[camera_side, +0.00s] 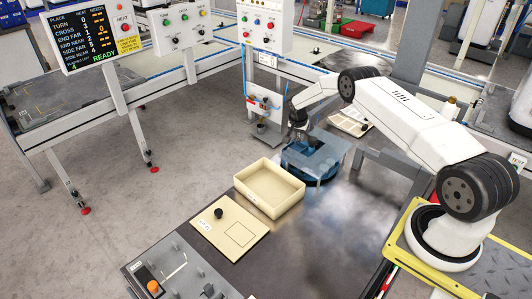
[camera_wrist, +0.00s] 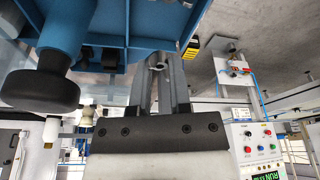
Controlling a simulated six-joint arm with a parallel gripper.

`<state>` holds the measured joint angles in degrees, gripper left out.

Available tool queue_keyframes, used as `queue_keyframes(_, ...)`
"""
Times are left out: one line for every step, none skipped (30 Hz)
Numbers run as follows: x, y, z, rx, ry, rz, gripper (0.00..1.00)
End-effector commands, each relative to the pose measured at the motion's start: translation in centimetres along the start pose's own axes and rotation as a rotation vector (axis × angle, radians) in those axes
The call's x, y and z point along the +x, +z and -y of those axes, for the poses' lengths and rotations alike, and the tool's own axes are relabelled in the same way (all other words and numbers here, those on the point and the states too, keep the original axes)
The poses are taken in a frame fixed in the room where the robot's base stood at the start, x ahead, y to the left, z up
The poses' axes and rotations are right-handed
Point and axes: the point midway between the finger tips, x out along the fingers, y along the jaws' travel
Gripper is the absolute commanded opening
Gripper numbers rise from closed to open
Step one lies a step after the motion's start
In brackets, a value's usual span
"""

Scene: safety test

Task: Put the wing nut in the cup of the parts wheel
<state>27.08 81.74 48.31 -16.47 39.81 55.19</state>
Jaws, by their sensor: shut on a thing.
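The parts wheel (camera_side: 310,171) is a blue round unit under a clear plate at the far end of the dark table in the side view. Its blue body (camera_wrist: 110,22) fills the top of the wrist view. My gripper (camera_side: 300,136) points down at the wheel's left rear side. In the wrist view my gripper (camera_wrist: 158,68) is shut on a small grey metal piece, which looks like the wing nut (camera_wrist: 157,62); its shape is mostly hidden between the fingers. I cannot make out the cup in either view.
A cream open bin (camera_side: 270,188) stands in front of the wheel. A cream board (camera_side: 228,228) with a black knob lies nearer. A large black knob (camera_wrist: 40,90) hangs from the blue structure, left of my fingers. A control stand (camera_side: 264,105) is behind. The table's right part is clear.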

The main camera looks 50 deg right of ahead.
Motion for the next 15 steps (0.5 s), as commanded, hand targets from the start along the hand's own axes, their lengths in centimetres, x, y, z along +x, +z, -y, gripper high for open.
queue_keyframes(0.5, 0.2, 0.0, 0.000, 0.001, 0.001, 0.00)
queue_keyframes(0.7, 0.3, -0.1, 0.000, 0.001, 0.001, 0.00)
queue_keyframes(1.1, 0.4, -0.1, 0.000, 0.001, 0.001, 0.00)
queue_keyframes(1.4, 0.5, -0.1, 0.000, 0.001, 0.001, 0.00)
queue_keyframes(1.7, 0.5, -0.1, 0.000, 0.001, 0.001, 0.00)
queue_keyframes(2.1, 0.6, 0.0, 0.000, 0.001, 0.000, 0.00)
queue_keyframes(2.4, 0.7, 0.0, 0.000, 0.001, 0.000, 0.00)
queue_keyframes(2.6, 0.8, -0.1, 0.000, 0.001, 0.001, 0.00)
queue_keyframes(2.9, 0.8, 0.0, 0.000, 0.001, 0.000, 0.00)
queue_keyframes(3.1, 0.9, 0.0, 0.000, 0.000, 0.000, 0.00)
queue_keyframes(3.2, 0.9, 0.0, 0.000, 0.000, 0.000, 0.00)
queue_keyframes(3.4, 1.0, -0.1, 0.000, 0.001, 0.000, 0.00)
queue_keyframes(3.5, 1.0, 0.0, 0.000, 0.000, 0.000, 0.00)
queue_keyframes(3.5, 1.0, 0.0, 0.000, 0.000, 0.000, 0.00)
queue_keyframes(3.5, 1.0, 0.0, 0.000, 0.000, -0.001, 0.00)
